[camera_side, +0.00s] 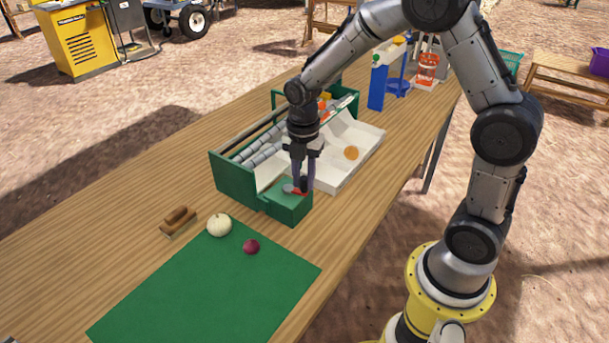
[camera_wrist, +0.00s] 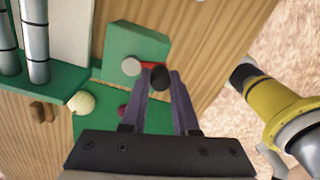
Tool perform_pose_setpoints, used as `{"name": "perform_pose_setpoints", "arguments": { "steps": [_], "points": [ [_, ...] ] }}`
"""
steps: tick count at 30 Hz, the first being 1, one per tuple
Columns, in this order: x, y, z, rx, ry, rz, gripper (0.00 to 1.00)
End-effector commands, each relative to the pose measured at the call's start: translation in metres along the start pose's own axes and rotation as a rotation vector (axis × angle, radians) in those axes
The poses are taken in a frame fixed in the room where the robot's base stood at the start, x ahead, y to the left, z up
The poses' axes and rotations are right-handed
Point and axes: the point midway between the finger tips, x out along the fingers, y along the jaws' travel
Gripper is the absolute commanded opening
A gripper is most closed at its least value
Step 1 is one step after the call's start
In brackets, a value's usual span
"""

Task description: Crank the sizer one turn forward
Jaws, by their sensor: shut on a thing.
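The sizer is a green machine (camera_side: 233,181) with grey rollers (camera_side: 262,152) across it, standing on the wooden table. A green box (camera_side: 286,211) at its near corner carries the crank, a short red arm (camera_wrist: 147,65) with a round grey hub (camera_wrist: 131,67) and an upright black knob (camera_wrist: 159,78). My gripper (camera_side: 303,187) points down over this box, with its fingers on either side of the knob. It is shut on the knob. In the wrist view the red arm runs from the hub on the left to the knob on the right.
A white tray (camera_side: 333,184) beside the rollers holds an orange onion (camera_side: 351,153). A white onion (camera_side: 219,225) and a red onion (camera_side: 251,247) sit by the green mat (camera_side: 210,290). A brush (camera_side: 178,222) lies left. A blue stand (camera_side: 377,88) is farther back.

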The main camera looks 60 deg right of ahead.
Motion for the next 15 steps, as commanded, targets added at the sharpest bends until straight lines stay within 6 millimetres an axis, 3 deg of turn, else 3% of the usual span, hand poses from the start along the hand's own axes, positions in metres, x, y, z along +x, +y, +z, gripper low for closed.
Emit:
{"name": "perform_pose_setpoints", "arguments": {
  "steps": [15],
  "points": [
    [-0.0003, 0.0049, -0.0076, 0.000, -0.004, 0.012, 0.00]
  ]
}}
